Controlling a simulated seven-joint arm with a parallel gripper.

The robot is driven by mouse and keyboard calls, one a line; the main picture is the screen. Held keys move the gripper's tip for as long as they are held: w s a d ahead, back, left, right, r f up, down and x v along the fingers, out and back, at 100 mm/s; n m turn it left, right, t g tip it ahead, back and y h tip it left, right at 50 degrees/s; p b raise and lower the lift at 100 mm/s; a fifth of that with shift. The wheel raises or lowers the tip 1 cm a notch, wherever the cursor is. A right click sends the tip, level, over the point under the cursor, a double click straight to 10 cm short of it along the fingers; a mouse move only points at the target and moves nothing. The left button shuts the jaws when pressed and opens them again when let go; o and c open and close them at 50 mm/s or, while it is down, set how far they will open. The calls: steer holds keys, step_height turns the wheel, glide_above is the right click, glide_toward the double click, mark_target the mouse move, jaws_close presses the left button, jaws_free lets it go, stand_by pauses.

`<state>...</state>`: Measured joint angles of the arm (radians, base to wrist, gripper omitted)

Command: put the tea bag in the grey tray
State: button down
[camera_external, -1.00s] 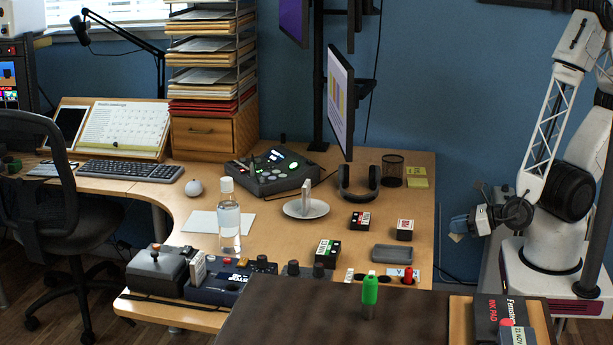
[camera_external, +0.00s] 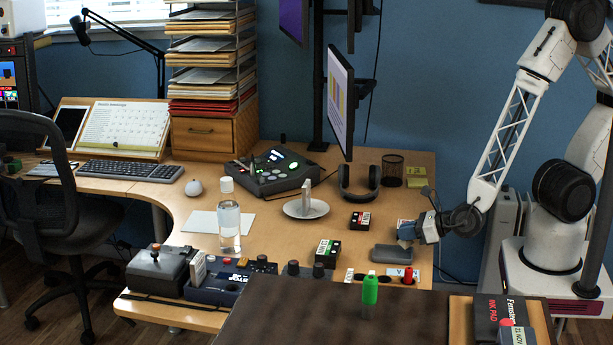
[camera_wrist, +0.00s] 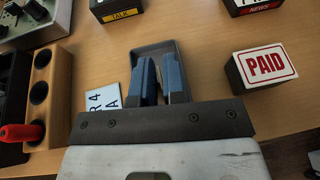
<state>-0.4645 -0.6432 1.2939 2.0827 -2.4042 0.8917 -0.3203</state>
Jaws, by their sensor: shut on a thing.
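The grey tray (camera_external: 391,254) lies flat near the desk's front right corner. In the wrist view the tray (camera_wrist: 150,47) shows around and beyond my fingers. My gripper (camera_external: 406,232) reaches in from the right, just above and behind the tray. Its two blue fingers (camera_wrist: 158,62) point down over the tray in the wrist view, with a narrow gap between them. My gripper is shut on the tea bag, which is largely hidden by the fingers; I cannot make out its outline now.
The PAID stamp block (camera_wrist: 264,65) stands close to the right of the tray in the wrist view. A red-handled item (camera_external: 408,276) and a card (camera_external: 393,272) are at the tray's front. Another stamp block (camera_external: 328,253) is left. A white plate (camera_external: 306,209) stands farther back.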

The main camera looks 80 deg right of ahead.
mark_target(409, 242)
steer(key=shift+w+f, duration=0.1)
stand_by(0.3)
steer(key=shift+f, duration=1.75)
steer(key=c, duration=1.1)
jaws_free()
steer(key=shift+r, duration=0.1)
steer(key=shift+v, duration=6.05)
steer(key=shift+r, duration=0.1)
